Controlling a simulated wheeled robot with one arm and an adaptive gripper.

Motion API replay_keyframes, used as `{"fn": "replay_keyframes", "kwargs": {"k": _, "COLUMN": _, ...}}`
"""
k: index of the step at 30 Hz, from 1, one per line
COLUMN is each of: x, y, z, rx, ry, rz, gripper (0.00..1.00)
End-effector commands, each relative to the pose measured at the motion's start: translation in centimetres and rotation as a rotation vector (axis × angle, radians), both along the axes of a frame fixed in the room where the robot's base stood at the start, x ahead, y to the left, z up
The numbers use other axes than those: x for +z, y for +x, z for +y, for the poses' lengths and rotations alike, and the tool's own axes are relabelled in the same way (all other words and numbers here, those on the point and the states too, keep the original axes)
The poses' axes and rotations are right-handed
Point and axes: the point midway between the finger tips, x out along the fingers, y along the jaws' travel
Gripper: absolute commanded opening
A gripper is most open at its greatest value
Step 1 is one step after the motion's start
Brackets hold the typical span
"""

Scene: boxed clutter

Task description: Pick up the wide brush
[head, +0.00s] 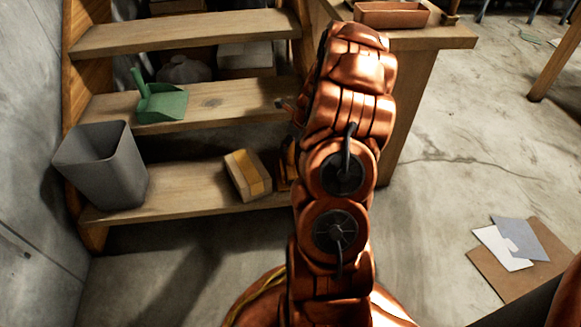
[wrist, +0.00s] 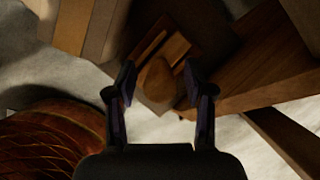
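In the wrist view, a brown wooden thing with a rounded tan end (wrist: 157,80), which looks like the wide brush, lies between and beyond my fingertips. Its far part is darker and blocky, and bristles cannot be made out. My gripper (wrist: 158,88) is open, with a finger on each side of the tan end and visible gaps. Contact cannot be seen. In the head view my arm hides most of the gripper and the brush. A small dark and orange shape (head: 287,165) shows beside the arm on the lowest step; I cannot tell what it is.
A cardboard box (head: 247,175) is on the lowest step (head: 185,192), close left of my arm; it also shows in the wrist view (wrist: 75,22). A grey bin (head: 102,168) and green dustpan (head: 160,104) stand further left. A wooden table (head: 420,38) is right.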

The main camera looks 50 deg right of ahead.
Motion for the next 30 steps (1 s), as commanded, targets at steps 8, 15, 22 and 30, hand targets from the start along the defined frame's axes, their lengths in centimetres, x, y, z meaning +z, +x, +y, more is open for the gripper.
{"fn": "replay_keyframes", "kwargs": {"k": 8, "x": -0.01, "y": -0.02, "z": 0.00, "rx": 0.000, "ry": 0.000, "rz": 0.000, "gripper": 0.20}}
{"fn": "replay_keyframes", "kwargs": {"k": 15, "x": -0.02, "y": -0.02, "z": 0.00, "rx": 0.000, "ry": 0.000, "rz": 0.000, "gripper": 0.00}}
{"fn": "replay_keyframes", "kwargs": {"k": 22, "x": -0.02, "y": -0.02, "z": 0.00, "rx": 0.000, "ry": 0.000, "rz": 0.000, "gripper": 0.00}}
{"fn": "replay_keyframes", "kwargs": {"k": 30, "x": 0.83, "y": -0.01, "z": -0.05, "rx": 0.000, "ry": -0.001, "rz": 0.000, "gripper": 0.00}}
